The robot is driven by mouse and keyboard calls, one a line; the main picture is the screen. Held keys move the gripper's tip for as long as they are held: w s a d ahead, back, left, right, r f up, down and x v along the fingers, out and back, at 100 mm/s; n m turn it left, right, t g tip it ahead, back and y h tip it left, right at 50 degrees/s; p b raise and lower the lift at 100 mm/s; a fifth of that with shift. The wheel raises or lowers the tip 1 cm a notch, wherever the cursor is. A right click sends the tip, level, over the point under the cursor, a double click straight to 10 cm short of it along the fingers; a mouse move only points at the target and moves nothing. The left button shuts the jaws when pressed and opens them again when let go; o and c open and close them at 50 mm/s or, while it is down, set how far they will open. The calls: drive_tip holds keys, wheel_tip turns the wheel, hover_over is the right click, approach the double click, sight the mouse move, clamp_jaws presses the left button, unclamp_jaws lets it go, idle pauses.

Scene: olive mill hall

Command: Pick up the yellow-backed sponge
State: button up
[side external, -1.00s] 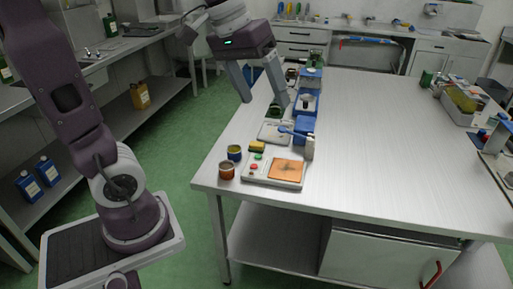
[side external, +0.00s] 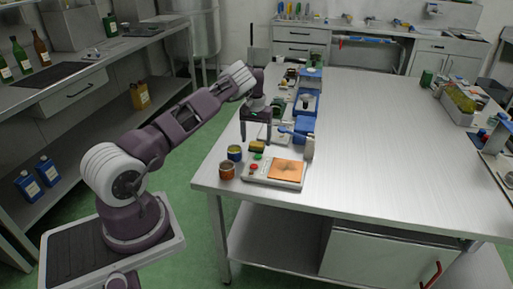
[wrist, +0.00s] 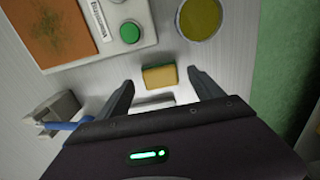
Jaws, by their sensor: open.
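The yellow-backed sponge (side external: 257,146) lies on the steel table, between the blue-and-yellow tin and the blue-handled tool. In the wrist view the sponge (wrist: 160,77) shows a yellow top and a green edge. My gripper (side external: 256,138) is open and points down above the table, close to the sponge. In the wrist view my gripper (wrist: 158,84) has its two fingers apart, one on each side of the sponge, with clear gaps. The height between fingertips and sponge is hard to tell.
The control box (side external: 262,179) with red and green buttons and an orange plate is in front of the sponge. A blue-and-yellow tin (side external: 235,153) and an orange-brown jar (side external: 227,170) stand at left.

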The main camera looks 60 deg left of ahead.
sight(256, 144)
wheel_tip(256, 144, down, 2)
drive_tip(key=shift+f, duration=0.1)
drive_tip(key=c, duration=1.5)
drive_tip(key=shift+o, duration=0.2)
drive_tip(key=shift+r, duration=0.2)
wheel_tip(256, 144, up, 10)
drive_tip(key=shift+f, duration=0.1)
